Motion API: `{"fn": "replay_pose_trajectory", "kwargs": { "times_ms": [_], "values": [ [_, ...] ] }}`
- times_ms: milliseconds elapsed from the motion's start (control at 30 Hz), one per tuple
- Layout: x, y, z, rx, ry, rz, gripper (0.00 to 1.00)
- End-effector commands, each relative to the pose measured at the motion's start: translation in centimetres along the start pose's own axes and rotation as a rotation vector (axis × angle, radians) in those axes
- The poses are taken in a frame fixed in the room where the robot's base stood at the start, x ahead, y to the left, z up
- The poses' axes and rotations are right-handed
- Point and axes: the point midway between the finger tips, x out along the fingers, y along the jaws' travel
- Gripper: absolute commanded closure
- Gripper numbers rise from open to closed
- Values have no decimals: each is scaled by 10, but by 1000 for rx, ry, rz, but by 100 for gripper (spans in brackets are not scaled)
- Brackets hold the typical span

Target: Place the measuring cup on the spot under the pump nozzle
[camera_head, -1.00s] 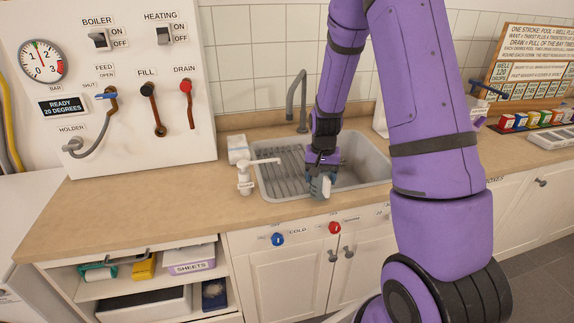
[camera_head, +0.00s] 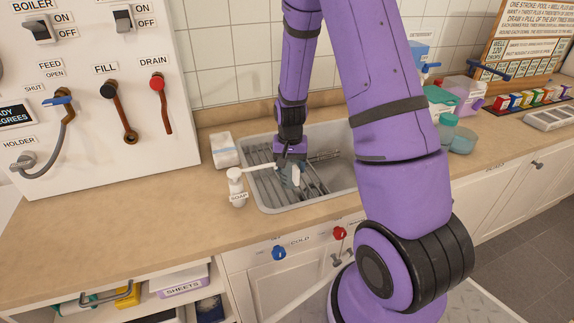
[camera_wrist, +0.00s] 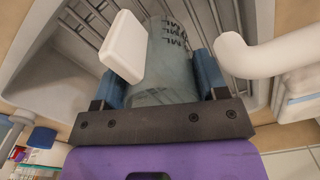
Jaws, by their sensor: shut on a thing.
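My gripper (camera_head: 290,170) points down over the sink. In the wrist view its blue fingers (camera_wrist: 165,82) are shut on a translucent grey measuring cup (camera_wrist: 172,55) with dark ML marks. A white block-like part (camera_wrist: 122,47), perhaps the cup's handle, shows beside it. In the head view the cup (camera_head: 288,180) is small and partly hidden by the gripper. A white soap pump (camera_head: 237,190) stands on the counter left of the sink, its nozzle (camera_head: 262,168) reaching right toward my gripper. A white spout (camera_wrist: 260,55), likely this nozzle, shows close to the right finger. The spot is not clearly seen.
The sink (camera_head: 335,135) holds a dark rack (camera_head: 262,180). A white block-shaped item (camera_head: 225,150) lies behind the pump. Teal containers (camera_head: 462,138) and a detergent box (camera_head: 418,58) stand right of the sink. The counter (camera_head: 150,215) at left is clear.

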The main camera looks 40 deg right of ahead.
Motion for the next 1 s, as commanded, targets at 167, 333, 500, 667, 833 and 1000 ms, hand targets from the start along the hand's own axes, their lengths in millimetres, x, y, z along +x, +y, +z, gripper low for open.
{"fn": "replay_pose_trajectory", "kwargs": {
  "times_ms": [167,333,500,667,833,1000],
  "values": [
    [17,0,5,2,1,0,56],
    [16,0,5,2,2,-1,56],
    [20,0,5,2,1,0,56],
    [19,0,5,2,2,0,8],
    [19,0,5,2,2,0,8],
    [14,0,5,2,3,-1,8]
  ]
}}
